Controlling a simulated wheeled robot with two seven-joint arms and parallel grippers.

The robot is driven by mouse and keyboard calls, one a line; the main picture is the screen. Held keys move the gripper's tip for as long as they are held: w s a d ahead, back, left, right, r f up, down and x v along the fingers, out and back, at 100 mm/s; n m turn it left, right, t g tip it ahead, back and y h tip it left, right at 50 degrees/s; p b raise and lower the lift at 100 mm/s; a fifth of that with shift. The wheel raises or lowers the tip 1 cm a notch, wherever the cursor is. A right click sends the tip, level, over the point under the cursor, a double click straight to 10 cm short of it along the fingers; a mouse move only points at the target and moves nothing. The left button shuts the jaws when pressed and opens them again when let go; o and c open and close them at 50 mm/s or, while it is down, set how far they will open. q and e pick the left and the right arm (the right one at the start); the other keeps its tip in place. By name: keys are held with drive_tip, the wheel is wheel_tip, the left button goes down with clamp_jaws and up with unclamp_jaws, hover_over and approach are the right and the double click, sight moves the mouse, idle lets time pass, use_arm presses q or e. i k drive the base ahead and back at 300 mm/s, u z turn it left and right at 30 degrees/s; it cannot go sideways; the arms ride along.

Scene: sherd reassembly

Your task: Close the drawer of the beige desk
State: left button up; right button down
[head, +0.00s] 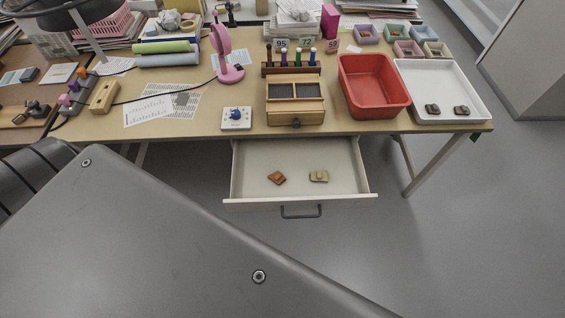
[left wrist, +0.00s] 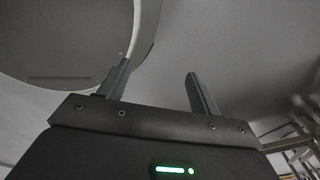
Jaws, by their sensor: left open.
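The beige desk (head: 200,90) stands ahead in the head view. Its white drawer (head: 340,178) is pulled out below the front edge, with a dark bar handle (head: 301,212) on its front. An orange-brown sherd (head: 277,177) and a tan sherd (head: 319,176) lie apart inside it. My left gripper (left wrist: 160,92) shows only in the left wrist view, with its two fingers apart and nothing between them. It does not show in the head view, so its place relative to the drawer cannot be told. My right gripper is not in view.
On the desk stand a red bin (head: 372,110), a white tray (head: 470,88) with two dark sherds, a wooden box (head: 296,112) and a pink magnifier (head: 228,72). A large grey part of my own body fills the lower left. Floor (head: 450,230) is clear at right.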

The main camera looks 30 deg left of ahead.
sight(253, 159)
drive_tip(key=u, duration=3.55)
drive_tip(key=i, duration=0.85)
drive_tip(key=z, duration=3.25)
